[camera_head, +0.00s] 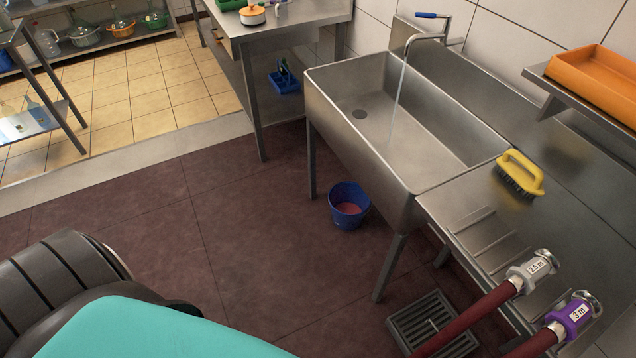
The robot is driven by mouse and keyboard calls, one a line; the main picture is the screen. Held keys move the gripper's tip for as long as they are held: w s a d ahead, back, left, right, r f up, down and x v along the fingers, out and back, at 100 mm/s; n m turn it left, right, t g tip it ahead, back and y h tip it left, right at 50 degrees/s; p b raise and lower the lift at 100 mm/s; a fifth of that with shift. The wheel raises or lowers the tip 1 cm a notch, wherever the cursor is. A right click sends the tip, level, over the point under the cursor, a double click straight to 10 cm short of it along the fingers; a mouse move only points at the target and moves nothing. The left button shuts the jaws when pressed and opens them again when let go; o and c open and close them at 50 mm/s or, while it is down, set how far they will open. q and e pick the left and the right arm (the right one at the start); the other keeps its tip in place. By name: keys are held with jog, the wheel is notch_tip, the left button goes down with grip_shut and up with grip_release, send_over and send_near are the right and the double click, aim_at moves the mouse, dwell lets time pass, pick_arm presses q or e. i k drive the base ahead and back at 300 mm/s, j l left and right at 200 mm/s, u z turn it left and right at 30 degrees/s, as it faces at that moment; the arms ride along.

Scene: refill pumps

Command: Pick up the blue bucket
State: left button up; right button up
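The blue bucket (349,206) stands upright on the dark red floor, under the front edge of the steel sink. Its open top shows something pinkish inside; I cannot tell what it is. Neither of my grippers shows in the head view, so nothing is seen holding or touching the bucket.
The steel sink (352,82) has water running from its tap (424,38); its legs stand near the bucket. A yellow brush (520,174) lies on the drainboard. Red hoses (478,318) and a floor grate (432,322) are at lower right. The floor left of the bucket is clear.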

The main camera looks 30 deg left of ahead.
aim_at(348, 201)
jog(key=u, duration=0.7)
jog(key=j, duration=0.1)
jog(key=i, duration=0.05)
